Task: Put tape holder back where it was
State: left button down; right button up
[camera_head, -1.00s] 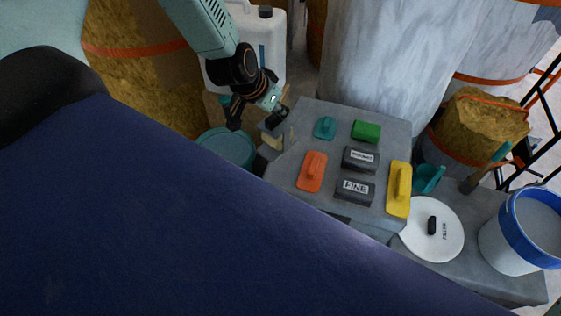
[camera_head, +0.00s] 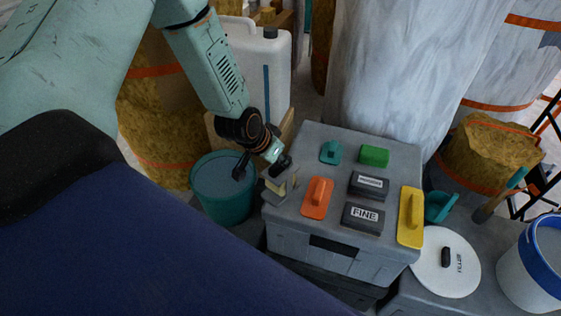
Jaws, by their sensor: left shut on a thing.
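The tape holder (camera_head: 277,189) is a small dark and cream-coloured piece at the left end of the grey box top (camera_head: 325,211). My left gripper (camera_head: 262,171) comes in from the upper left and is shut on it. The holder is at the box's left edge, left of the orange float; whether it touches the top I cannot tell. The gripper's fingers partly hide it. My right gripper is not in view.
On the box top lie an orange float (camera_head: 317,197), a teal tool (camera_head: 330,152), a green block (camera_head: 374,156), two dark sanding blocks (camera_head: 363,217) and a yellow float (camera_head: 410,216). A teal bucket (camera_head: 222,190) stands left, a white jug (camera_head: 258,68) behind.

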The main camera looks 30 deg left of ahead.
pick_arm(q)
jog(key=shift+d+r, duration=0.15)
jog(key=c, duration=1.5)
grip_release()
jog(key=shift+f, duration=0.2)
jog(key=o, duration=0.3)
jog(key=shift+o, duration=0.2)
jog(key=shift+r, duration=0.15)
